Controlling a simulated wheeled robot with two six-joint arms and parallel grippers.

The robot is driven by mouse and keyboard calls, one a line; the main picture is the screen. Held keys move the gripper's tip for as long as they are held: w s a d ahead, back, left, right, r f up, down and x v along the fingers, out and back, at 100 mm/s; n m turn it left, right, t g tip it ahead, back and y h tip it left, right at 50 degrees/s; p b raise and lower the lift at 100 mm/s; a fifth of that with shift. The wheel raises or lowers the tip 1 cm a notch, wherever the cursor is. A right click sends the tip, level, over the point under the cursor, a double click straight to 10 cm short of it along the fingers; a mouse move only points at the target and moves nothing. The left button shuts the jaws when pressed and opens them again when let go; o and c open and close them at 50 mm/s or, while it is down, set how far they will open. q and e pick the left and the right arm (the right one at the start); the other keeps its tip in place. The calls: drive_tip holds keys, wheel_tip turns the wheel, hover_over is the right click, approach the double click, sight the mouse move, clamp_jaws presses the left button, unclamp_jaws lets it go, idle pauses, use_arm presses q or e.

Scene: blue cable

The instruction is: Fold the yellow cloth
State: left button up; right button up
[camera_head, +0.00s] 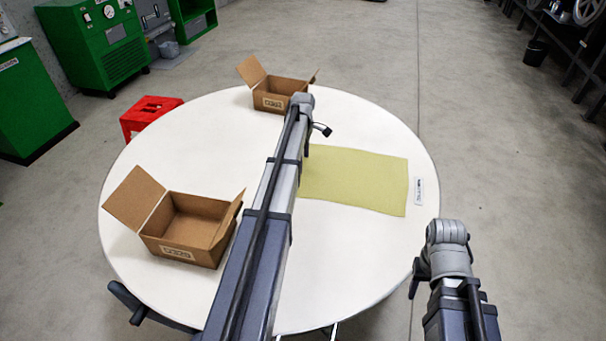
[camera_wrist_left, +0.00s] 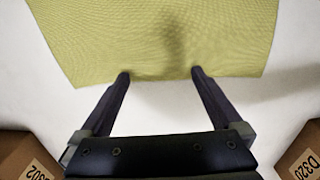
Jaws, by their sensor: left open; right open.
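The yellow cloth (camera_head: 362,182) lies flat on the right half of the round white table (camera_head: 180,150); part of its left side is hidden behind my left arm. My left gripper (camera_head: 307,147) is over the cloth's left edge. In the left wrist view the gripper (camera_wrist_left: 160,73) has its two fingers apart with nothing between them, and its fingertips overlap the near edge of the cloth (camera_wrist_left: 165,35). I cannot tell whether they touch it. My right gripper (camera_head: 414,286) hangs by the table's right edge, away from the cloth, and its fingers show only in part.
An open cardboard box (camera_head: 190,232) stands at the table's left front, and another (camera_head: 272,100) at the back. A small white label (camera_head: 419,191) lies right of the cloth. A red crate (camera_head: 148,114) is beyond the table's left edge. The table's left middle is clear.

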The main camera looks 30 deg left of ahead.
use_arm(q)
drive_tip(key=shift+f, duration=0.35)
drive_tip(key=shift+r, duration=0.1)
drive_tip(key=shift+c, duration=0.2)
drive_tip(key=c, duration=1.4)
